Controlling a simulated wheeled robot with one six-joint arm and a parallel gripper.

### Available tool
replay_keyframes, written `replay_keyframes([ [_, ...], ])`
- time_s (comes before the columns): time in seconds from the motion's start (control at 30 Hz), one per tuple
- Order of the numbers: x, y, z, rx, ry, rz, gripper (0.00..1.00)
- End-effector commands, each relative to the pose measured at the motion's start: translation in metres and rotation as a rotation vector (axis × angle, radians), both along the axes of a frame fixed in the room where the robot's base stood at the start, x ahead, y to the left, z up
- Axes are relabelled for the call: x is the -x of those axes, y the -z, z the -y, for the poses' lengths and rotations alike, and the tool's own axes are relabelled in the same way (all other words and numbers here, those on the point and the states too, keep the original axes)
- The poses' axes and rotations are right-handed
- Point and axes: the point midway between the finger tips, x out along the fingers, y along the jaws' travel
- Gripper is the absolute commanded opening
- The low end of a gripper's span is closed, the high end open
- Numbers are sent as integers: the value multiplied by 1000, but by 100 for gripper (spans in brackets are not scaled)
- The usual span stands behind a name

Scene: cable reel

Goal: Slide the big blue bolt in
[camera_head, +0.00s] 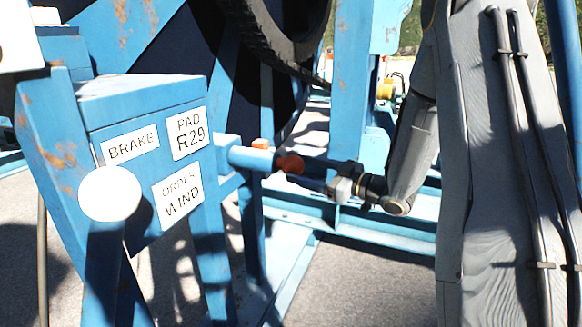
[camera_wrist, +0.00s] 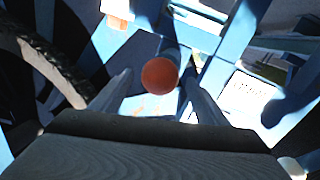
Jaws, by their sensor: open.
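The big blue bolt (camera_head: 250,158) is a thick blue cylinder sticking out to the right from the blue frame beside the labelled box. It has a round orange-red end (camera_head: 290,164). In the wrist view this orange end (camera_wrist: 160,76) faces the camera, with a bit of blue shaft behind it. My gripper (camera_head: 312,171) reaches in from the right at the orange end. In the wrist view my gripper (camera_wrist: 156,82) is open, one finger on each side of the orange end, with gaps visible. Whether a finger touches it in depth I cannot tell.
A small orange block (camera_head: 262,144) sits on top of the bolt's area. The blue box (camera_head: 135,115) with BRAKE, PAD R29 and WIND labels stands left, with a white round knob (camera_head: 110,194) before it. A black-rimmed reel (camera_head: 265,40) is behind. Blue rails (camera_head: 400,222) run below.

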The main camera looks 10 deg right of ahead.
Motion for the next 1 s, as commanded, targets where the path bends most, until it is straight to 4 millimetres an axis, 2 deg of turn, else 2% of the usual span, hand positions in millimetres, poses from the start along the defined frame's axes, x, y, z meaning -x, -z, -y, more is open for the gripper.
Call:
replay_keyframes([
  [0.1, -14, 0, -15, 0, -3, 0, 68],
  [0.3, -29, 0, -30, 0, -3, 0, 68],
  [0.67, -33, 0, -34, 1, -2, 0, 68],
  [1.0, -33, 0, -34, 0, -3, 0, 11],
])
